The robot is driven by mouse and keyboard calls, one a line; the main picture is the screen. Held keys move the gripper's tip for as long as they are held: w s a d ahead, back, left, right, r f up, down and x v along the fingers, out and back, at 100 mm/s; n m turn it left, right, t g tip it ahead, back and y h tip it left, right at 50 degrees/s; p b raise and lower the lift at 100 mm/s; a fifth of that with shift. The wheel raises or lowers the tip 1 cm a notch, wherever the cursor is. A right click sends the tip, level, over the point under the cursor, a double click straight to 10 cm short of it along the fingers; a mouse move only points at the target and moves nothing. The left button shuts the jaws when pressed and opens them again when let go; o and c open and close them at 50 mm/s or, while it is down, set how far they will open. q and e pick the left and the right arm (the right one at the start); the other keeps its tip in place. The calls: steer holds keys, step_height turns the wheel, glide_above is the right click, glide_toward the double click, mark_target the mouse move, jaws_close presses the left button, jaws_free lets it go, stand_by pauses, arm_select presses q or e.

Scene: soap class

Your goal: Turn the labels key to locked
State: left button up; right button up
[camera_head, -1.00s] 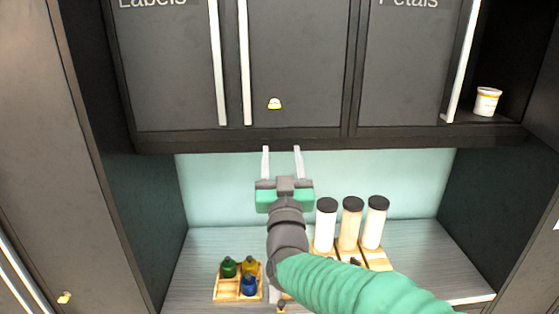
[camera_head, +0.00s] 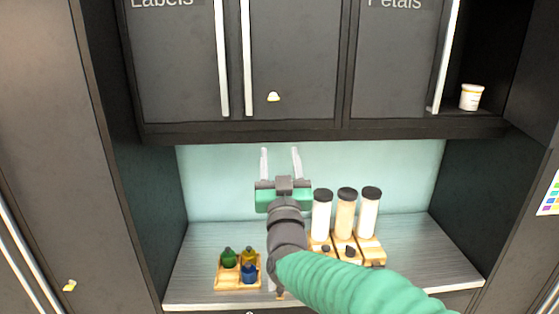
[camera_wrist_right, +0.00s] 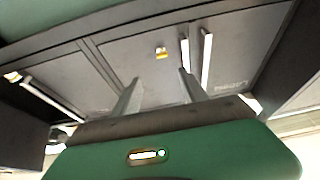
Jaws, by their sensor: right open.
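The labels key (camera_head: 273,97) is a small yellow-white key on the dark door right of the door marked Labels (camera_head: 175,65). It also shows as a small yellow shape in the right wrist view (camera_wrist_right: 161,53), where the cabinet appears upside down. Its exact turn is too small to tell. My right gripper (camera_head: 280,150) points up, its two pale fingers apart and empty. In the head view it sits below the key and just under the upper cabinet's bottom edge, not touching the key. My left gripper is not in view.
A tray (camera_head: 225,283) with green, yellow and blue bottles stands on the counter (camera_head: 420,250). Several tall jars (camera_head: 345,215) with dark lids stand right of my arm. A white cup (camera_head: 471,97) sits in the open shelf. Another key (camera_head: 69,286) is on the left cabinet.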

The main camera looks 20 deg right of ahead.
steer(key=b+v, duration=0.6)
steer(key=v, duration=1)
steer(key=shift+f+b, duration=0.35)
steer(key=shift+b, duration=0.05)
steer(key=shift+a, duration=0.1)
